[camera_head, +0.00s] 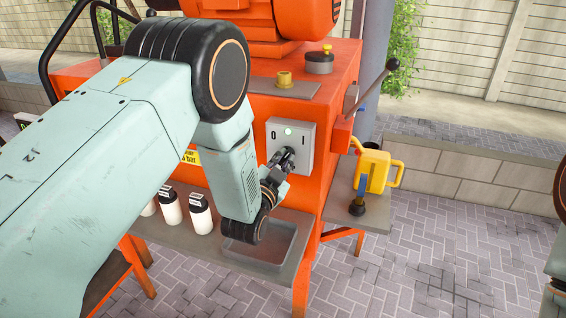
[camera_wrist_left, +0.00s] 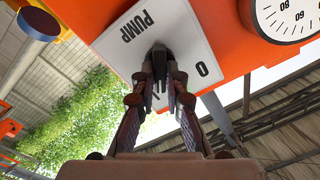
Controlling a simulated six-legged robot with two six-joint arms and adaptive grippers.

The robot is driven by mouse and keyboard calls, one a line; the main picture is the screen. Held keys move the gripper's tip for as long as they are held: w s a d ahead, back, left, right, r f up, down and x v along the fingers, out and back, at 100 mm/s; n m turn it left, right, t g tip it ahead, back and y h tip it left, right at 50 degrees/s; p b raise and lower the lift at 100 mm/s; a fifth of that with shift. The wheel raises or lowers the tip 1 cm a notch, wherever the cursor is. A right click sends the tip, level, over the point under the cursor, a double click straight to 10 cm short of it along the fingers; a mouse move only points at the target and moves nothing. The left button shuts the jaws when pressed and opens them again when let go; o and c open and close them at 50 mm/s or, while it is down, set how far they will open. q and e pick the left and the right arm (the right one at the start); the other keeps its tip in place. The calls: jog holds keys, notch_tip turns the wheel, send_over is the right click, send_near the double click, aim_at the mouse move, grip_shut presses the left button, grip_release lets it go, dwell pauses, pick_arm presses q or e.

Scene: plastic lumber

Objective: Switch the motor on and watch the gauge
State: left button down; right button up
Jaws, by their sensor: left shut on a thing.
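A grey switch box (camera_head: 305,148) with a lit green lamp sits on the front of the orange machine (camera_head: 335,100). My left gripper (camera_head: 287,158) is at the box, shut on its black switch knob. In the left wrist view the fingers of the left gripper (camera_wrist_left: 166,75) close on the black knob (camera_wrist_left: 159,54). The switch plate (camera_wrist_left: 192,38) reads PUMP and O; another mark is partly covered by the fingers. The white gauge (camera_wrist_left: 288,16) is cut off at the upper right; its needle does not show. My right gripper is out of view.
White bottles (camera_head: 201,216) and a grey tray (camera_head: 278,250) are on the shelf below the switch. A yellow can (camera_head: 373,171) and a blue-handled tool (camera_head: 358,200) stand on the right side shelf. A black-knobbed lever (camera_head: 376,82) sticks out right.

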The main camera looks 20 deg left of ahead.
pick_arm(q)
jog(key=shift+r+m, duration=0.1)
jog(key=shift+m, duration=0.2)
jog(key=c, duration=1.4)
grip_release()
jog(key=shift+s, duration=0.15)
jog(key=s, duration=1.1)
jog(key=shift+s+a, duration=0.15)
jog(key=shift+s, duration=0.25)
